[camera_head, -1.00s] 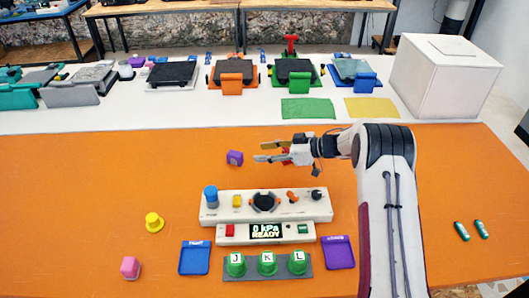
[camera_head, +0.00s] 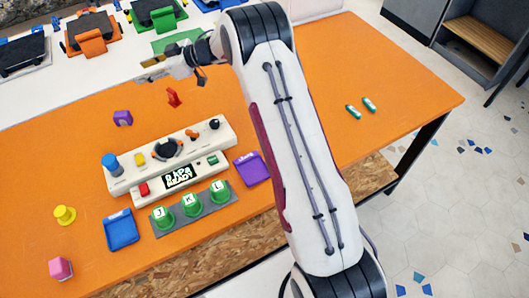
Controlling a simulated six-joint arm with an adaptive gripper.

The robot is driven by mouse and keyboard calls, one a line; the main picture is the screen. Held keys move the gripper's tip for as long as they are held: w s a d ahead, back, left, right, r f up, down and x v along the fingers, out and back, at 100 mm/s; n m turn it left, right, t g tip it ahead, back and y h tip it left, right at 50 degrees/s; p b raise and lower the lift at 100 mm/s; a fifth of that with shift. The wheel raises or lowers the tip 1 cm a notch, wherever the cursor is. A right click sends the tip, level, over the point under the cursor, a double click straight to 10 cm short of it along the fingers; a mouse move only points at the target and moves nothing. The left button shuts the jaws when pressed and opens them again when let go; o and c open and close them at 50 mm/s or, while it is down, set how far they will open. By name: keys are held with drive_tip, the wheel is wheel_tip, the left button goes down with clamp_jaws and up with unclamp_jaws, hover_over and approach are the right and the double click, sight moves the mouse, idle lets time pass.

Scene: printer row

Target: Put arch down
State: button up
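A small red piece (camera_head: 173,97) is on the orange tabletop, behind the white console. It may be the arch, but it is too small for me to be sure of its shape. My gripper (camera_head: 150,68) is above and behind the red piece in the picture, with clear space between them. Its fingers are apart and nothing shows between them. A purple block (camera_head: 122,118) sits to the left of the red piece.
The white console (camera_head: 168,158) with knobs and a display stands in front. Green J, K, L buttons (camera_head: 190,203), a blue tray (camera_head: 121,231) and a purple tray (camera_head: 250,170) lie nearer. A yellow piece (camera_head: 64,215) and pink block (camera_head: 60,268) are left.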

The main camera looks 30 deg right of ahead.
drive_tip(key=d+r+m+t+h, duration=0.2)
drive_tip(key=d+r+h, duration=0.15)
drive_tip(key=r, duration=0.45)
drive_tip(key=d+r+m+t+h, duration=0.2)
drive_tip(key=d+r+t, duration=0.15)
drive_tip(key=r, duration=0.55)
drive_tip(key=s+d+r+m+h, duration=0.4)
drive_tip(key=s+d+r+h, duration=0.3)
drive_tip(key=s, duration=0.5)
drive_tip(key=s+d+m+g, duration=0.3)
drive_tip(key=s+g, duration=0.1)
drive_tip(key=s, duration=1.4)
drive_tip(key=s+a+f+g, duration=0.1)
drive_tip(key=s+a+f, duration=0.1)
drive_tip(key=s, duration=0.5)
drive_tip(key=s+a+f+g+y, duration=0.1)
drive_tip(key=s+f, duration=0.3)
drive_tip(key=s, duration=0.4)
drive_tip(key=s+a+f+m+g, duration=0.1)
drive_tip(key=s+a+f+g, duration=0.1)
drive_tip(key=s, duration=0.6)
drive_tip(key=shift+s+a+f+y, duration=0.25)
drive_tip(key=shift+a+f+y, duration=0.1)
drive_tip(key=shift+f, duration=0.45)
